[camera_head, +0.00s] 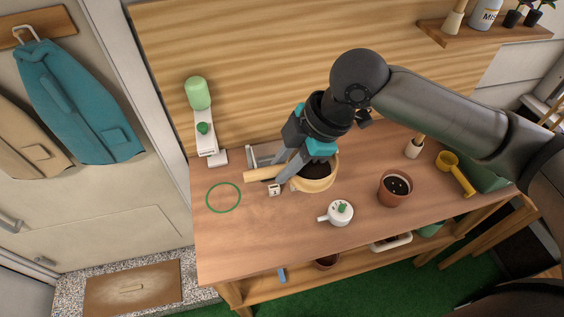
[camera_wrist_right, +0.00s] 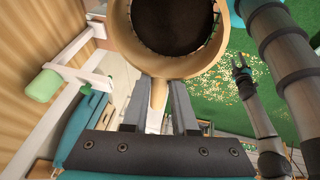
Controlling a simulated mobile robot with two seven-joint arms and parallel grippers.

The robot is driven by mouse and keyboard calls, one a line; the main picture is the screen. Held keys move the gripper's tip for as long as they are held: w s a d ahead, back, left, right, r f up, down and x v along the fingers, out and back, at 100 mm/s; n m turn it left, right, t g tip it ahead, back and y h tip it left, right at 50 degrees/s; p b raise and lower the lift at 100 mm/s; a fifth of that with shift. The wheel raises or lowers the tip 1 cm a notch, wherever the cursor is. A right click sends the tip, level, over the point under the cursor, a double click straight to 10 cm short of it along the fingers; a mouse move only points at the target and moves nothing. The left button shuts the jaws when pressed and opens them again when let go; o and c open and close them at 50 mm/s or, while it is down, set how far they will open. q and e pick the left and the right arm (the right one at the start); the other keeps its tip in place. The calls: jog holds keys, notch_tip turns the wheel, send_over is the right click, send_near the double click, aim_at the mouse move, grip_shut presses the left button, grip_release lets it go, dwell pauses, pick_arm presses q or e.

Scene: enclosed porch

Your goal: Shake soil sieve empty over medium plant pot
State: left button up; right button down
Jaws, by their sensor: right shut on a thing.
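My right gripper (camera_head: 282,173) is shut on the handle (camera_head: 262,173) of the pale wooden soil sieve (camera_head: 316,184). The sieve's round bowl is held above the workbench and shows dark soil inside. In the right wrist view the handle (camera_wrist_right: 158,95) runs between the fingers, and the dark contents fill the sieve bowl (camera_wrist_right: 172,67). A terracotta plant pot (camera_head: 393,200) with dark contents stands on the bench, to the right of the sieve and apart from it. My left gripper (camera_wrist_right: 240,68) shows only in the right wrist view, small, with its fingers apart and seemingly empty.
A white pot with a green knob (camera_head: 340,213) stands near the front. A yellow scoop (camera_head: 455,172) and a green container (camera_head: 488,176) lie right. A green ring (camera_head: 223,198) and a white, green-topped stand (camera_head: 205,135) are left. Another pot (camera_head: 327,262) sits on the lower shelf.

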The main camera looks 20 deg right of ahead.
jog(key=d+p, duration=0.3)
jog(key=d, duration=0.7)
jog(key=shift+w+f, duration=0.2)
jog(key=shift+w, duration=0.05)
dwell(3.8)
jog(key=d+p, duration=0.2)
jog(key=d, duration=0.4)
jog(key=shift+f, duration=0.15)
dwell(2.2)
